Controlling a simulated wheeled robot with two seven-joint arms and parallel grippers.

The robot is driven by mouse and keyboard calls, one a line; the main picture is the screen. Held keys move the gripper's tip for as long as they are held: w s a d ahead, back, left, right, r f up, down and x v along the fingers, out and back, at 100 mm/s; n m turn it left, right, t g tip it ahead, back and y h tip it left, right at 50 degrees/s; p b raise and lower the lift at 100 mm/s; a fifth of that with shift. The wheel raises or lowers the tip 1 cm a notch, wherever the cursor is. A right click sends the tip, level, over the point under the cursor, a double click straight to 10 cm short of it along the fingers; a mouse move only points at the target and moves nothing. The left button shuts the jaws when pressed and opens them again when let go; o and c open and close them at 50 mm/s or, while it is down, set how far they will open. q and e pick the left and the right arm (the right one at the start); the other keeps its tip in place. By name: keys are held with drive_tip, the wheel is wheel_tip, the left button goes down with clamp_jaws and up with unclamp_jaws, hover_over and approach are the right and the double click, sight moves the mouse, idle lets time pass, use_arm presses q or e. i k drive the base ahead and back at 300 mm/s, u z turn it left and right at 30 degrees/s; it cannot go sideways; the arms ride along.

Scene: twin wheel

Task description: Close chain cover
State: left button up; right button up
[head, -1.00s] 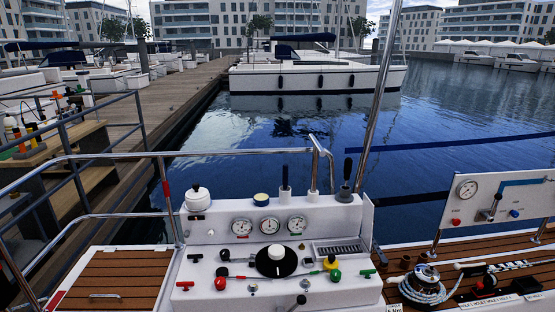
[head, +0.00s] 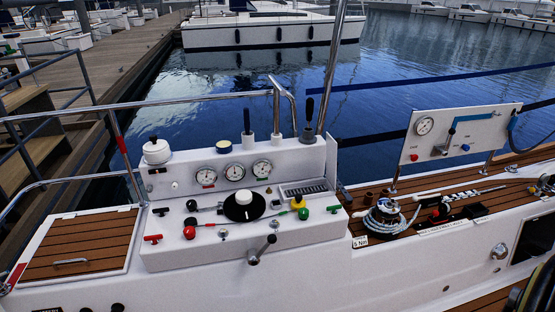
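Nothing in the head view is plainly marked as the chain cover, and I cannot tell which part it is. A teak-slatted hatch panel (head: 80,245) with a metal handle (head: 70,262) lies at the left in a white frame, looking flat. Neither of my grippers shows in the head view.
A white control console (head: 235,205) with gauges, coloured knobs and levers stands in the middle. A winch with rope (head: 385,217) and a white gauge panel (head: 462,133) are at the right. Metal rails (head: 130,103) border the deck, with water beyond.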

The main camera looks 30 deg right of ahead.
sight(332, 145)
drive_tip(key=u, duration=2.3)
drive_tip(key=k, duration=2.35)
drive_tip(key=z, duration=1.65)
drive_tip(key=i, duration=1.15)
drive_tip(key=z, duration=0.5)
